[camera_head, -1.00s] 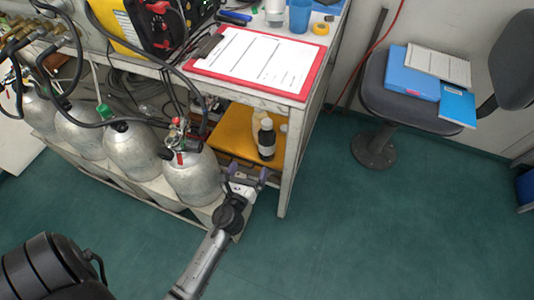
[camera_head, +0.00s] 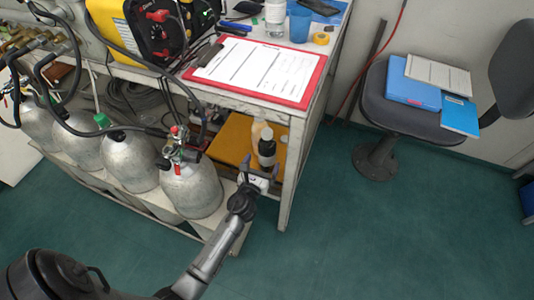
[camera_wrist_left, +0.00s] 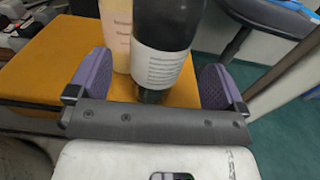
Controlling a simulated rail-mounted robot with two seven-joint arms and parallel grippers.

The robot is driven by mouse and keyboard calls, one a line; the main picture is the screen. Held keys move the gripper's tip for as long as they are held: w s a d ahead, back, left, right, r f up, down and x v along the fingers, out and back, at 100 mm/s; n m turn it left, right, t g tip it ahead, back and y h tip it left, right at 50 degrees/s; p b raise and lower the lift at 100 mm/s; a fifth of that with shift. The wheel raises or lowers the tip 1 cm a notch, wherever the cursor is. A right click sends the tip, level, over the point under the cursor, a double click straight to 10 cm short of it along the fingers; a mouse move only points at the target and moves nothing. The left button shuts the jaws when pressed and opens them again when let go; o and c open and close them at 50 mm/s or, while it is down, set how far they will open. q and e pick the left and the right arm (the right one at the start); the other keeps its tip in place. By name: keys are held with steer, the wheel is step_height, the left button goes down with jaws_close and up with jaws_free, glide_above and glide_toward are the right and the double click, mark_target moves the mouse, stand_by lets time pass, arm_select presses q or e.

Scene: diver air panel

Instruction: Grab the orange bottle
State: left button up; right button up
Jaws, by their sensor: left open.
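A pale orange, translucent bottle (camera_head: 259,130) stands on the yellow-orange shelf surface under the bench, partly hidden behind a dark bottle (camera_head: 267,149) with a white label. In the left wrist view the orange bottle (camera_wrist_left: 117,35) is left of and behind the dark bottle (camera_wrist_left: 166,50). My left gripper (camera_head: 261,172) is at the shelf's front edge, open, with purple finger pads. In the left wrist view the fingers (camera_wrist_left: 156,84) stand wide apart on either side of the bottles, the dark one nearest. I cannot tell whether it touches the gripper. My right gripper is not in view.
Several grey cylinders (camera_head: 190,188) stand left of my gripper. The bench leg (camera_head: 290,180) is close on its right. A red clipboard (camera_head: 258,70) lies on the bench above. A chair (camera_head: 400,110) holds blue folders. The green floor is clear at lower right.

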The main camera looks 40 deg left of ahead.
arm_select(q)
steer(key=b+x, duration=0.1)
steer(key=x, duration=0.4)
steer(key=shift+w, duration=0.1)
steer(key=shift+c, duration=0.2)
steer(key=c, duration=1.3)
steer(key=shift+r, duration=0.1)
